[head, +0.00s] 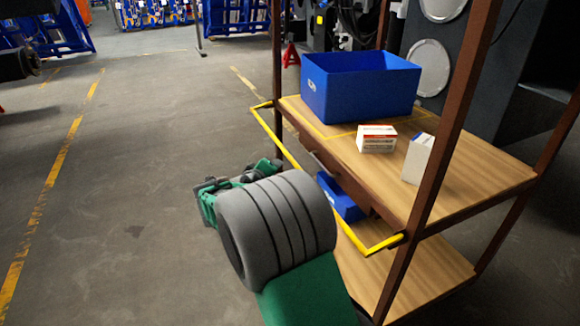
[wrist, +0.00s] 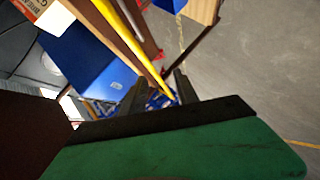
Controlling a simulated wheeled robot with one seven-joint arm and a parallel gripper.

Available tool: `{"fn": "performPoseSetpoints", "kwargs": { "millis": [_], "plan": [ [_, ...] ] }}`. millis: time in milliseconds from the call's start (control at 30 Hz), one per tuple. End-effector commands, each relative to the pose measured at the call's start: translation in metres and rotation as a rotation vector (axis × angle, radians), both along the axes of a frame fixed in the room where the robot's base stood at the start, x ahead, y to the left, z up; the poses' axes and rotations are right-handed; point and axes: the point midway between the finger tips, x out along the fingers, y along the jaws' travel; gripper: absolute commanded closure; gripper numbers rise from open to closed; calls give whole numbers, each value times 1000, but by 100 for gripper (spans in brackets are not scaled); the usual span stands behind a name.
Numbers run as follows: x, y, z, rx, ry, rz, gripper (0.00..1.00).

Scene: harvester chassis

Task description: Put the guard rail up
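The yellow guard rail (head: 276,139) is a thin U-shaped bar on the front of a shelf rack. Its ends meet the two front posts near the upper board, and its long bar stands out from the rack, low at the board's front. My gripper (head: 258,172) is just left of the long bar. In the wrist view the two dark fingers (wrist: 160,88) are apart, and the rail (wrist: 130,42) runs down towards the gap between them. I cannot tell whether they touch it.
The upper board (head: 485,170) carries a blue bin (head: 360,92), a red-and-white box (head: 377,139) and a white box (head: 417,158). A smaller blue bin (head: 342,200) is on the lower level. Brown posts (head: 447,120) frame the rack. The floor to the left is open.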

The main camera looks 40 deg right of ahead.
Motion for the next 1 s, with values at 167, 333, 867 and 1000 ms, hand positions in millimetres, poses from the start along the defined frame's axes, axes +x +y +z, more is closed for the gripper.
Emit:
{"fn": "performPoseSetpoints", "kwargs": {
  "millis": [167,333,867,1000],
  "plan": [
    [13,-85,-28,-701,185,-32,64],
    [17,-84,-44,-1138,393,-17,64],
    [41,-97,-25,-1319,489,-1,64],
    [52,-111,-17,-1319,486,-2,64]
  ]
}}
